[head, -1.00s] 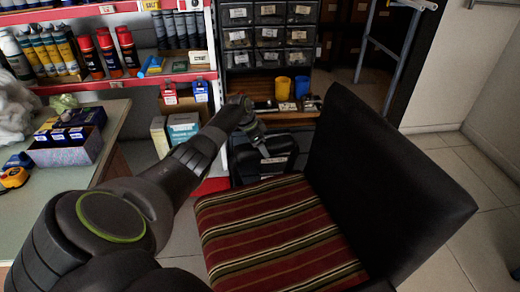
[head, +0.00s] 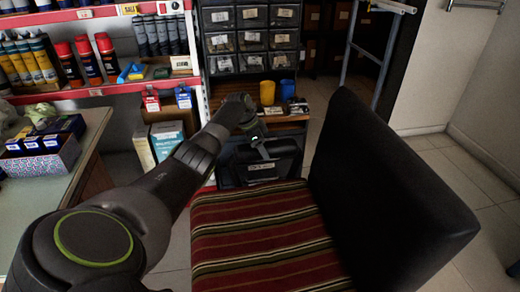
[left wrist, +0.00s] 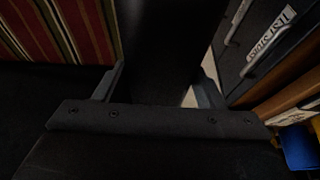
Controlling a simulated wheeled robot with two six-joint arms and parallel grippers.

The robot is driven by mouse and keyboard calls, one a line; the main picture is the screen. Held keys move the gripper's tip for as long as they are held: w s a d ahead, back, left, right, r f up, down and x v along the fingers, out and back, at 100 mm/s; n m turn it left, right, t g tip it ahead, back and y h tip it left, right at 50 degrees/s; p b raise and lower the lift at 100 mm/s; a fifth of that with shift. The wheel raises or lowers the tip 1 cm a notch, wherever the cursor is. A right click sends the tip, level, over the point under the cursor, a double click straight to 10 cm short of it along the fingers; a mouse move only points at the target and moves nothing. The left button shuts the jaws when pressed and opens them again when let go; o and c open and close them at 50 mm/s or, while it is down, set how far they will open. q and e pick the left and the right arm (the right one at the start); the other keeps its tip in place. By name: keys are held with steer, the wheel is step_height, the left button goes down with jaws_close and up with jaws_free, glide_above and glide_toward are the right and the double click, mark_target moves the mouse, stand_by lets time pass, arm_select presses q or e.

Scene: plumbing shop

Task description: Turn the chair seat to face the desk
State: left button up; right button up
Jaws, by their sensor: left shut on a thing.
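The chair has a seat (head: 262,235) with red, dark and cream stripes and a tall black backrest (head: 395,190) on its right side. The seat's open side points left, roughly toward a desk or counter (head: 25,220) at the left edge. My left arm reaches over the seat's far left corner. My left gripper (head: 260,147) is beyond the seat's far edge. In the left wrist view its fingers (left wrist: 160,88) are shut on a dark bar (left wrist: 163,45), apparently a chair armrest; the striped seat (left wrist: 65,30) lies beside it. My right gripper is not in view.
A black case or drawer with a white label (head: 262,168) stands close behind the gripper. Shelves of cans (head: 90,60) and a drawer cabinet (head: 250,40) stand behind. A blue metal frame (head: 375,50) is at the back right. Tiled floor (head: 465,170) is open at the right.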

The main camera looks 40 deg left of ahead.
arm_select(q)
steer(key=shift+w+d+r, duration=0.1)
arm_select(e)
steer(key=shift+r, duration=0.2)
arm_select(q)
steer(key=o, duration=1.4)
steer(key=shift+r, duration=0.25)
steer(key=p+v, duration=0.1)
steer(key=v, duration=0.4)
steer(key=shift+s+a+r+p, duration=0.2)
steer(key=shift+r+p, duration=0.05)
steer(key=shift+p, duration=0.05)
steer(key=p+v, duration=0.1)
steer(key=v, duration=1)
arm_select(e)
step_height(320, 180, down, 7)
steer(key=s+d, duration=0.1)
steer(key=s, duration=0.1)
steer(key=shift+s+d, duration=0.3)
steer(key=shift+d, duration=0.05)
